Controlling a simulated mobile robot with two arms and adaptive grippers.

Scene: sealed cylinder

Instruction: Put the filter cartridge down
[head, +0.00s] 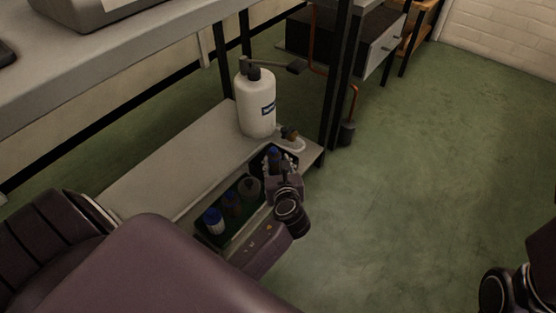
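A dark green tray (209,237) sits at the front of the low shelf. A small container with a blue cap and white body (213,221) stands in its near end. A darker bluish one (231,203) and a grey-white round one (249,186) stand farther along. My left gripper (273,160) points away from me over the tray's far end. A blue-topped thing (273,152) shows at its fingers, perhaps the filter cartridge. The gripper and wrist hide its lower part, so I cannot tell if it is gripped or standing in the tray. My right gripper is out of view.
A large white cylinder (256,108) with a dark valve head stands on the shelf (165,172) behind the tray. A pale curved hose (294,145) lies beside it. A dark table leg (335,90) rises at right. Green floor (430,180) is open to the right.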

